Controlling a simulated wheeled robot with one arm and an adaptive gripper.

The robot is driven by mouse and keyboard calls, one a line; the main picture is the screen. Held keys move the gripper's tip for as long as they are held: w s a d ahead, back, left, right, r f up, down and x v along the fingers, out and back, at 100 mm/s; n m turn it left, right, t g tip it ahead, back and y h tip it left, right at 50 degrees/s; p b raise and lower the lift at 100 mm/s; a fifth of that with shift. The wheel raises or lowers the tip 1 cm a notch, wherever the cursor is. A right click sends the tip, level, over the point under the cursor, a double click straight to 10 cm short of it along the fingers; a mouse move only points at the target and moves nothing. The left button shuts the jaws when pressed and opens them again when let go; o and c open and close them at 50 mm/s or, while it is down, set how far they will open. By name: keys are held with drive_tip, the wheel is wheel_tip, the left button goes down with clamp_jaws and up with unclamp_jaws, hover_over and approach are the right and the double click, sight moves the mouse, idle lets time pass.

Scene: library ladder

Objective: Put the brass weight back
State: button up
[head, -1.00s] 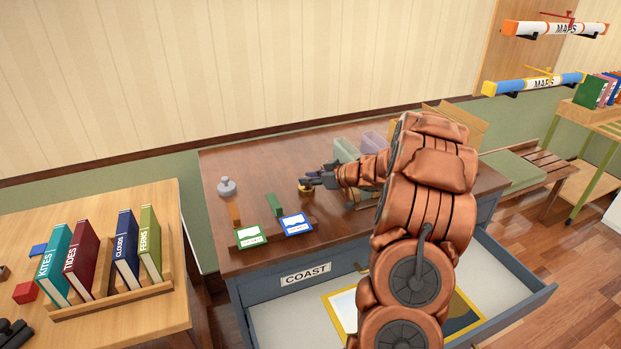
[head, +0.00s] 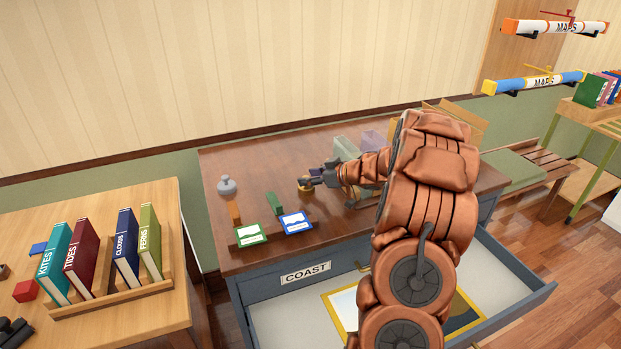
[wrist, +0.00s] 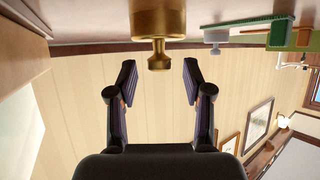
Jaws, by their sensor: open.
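The brass weight (head: 304,184) stands on the brown top of the map cabinet (head: 260,262), right of a grey weight. My gripper (head: 316,179) is just to its right in the head view, with the jaw tips close to it. In the wrist view, which looks upside down, the brass weight (wrist: 158,25) hangs from the top edge with its knob toward me. My gripper (wrist: 159,82) is open there, its two fingers apart and nothing between them. The weight's knob lies just beyond the fingertips, centred on the gap.
The grey weight (head: 227,186) and green and blue framed cards (head: 296,222) are on the cabinet top. The drawer labelled COAST is open, with a yellow-framed map (head: 343,308) inside. A book rack (head: 118,300) stands on the left table. Book-like blocks (head: 345,149) stand behind my arm.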

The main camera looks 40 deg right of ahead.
drive_tip(key=b+v, duration=0.1)
drive_tip(key=v, duration=1)
drive_tip(key=shift+s, duration=0.25)
drive_tip(key=shift+w+d+r, duration=0.1)
drive_tip(key=shift+r, duration=0.1)
drive_tip(key=w+r+m+h, duration=0.3)
drive_tip(key=w+r+h, duration=0.2)
drive_tip(key=r+h, duration=0.4)
drive_tip(key=s+a+f+g+y, duration=0.1)
drive_tip(key=s+a+f+g, duration=0.2)
drive_tip(key=s+a, duration=0.8)
drive_tip(key=s+a+f+g+y, duration=0.2)
drive_tip(key=s+a+g, duration=0.4)
drive_tip(key=s+a, duration=0.6)
drive_tip(key=s+a+f+g+y, duration=0.1)
drive_tip(key=s+a+f+g, duration=0.3)
drive_tip(key=s+a, duration=0.7)
drive_tip(key=s+g, duration=0.1)
drive_tip(key=s, duration=0.3)
drive_tip(key=shift+a+f+m+y, duration=0.35)
drive_tip(key=shift+a+m+y, duration=0.05)
drive_tip(key=shift+r, duration=0.1)
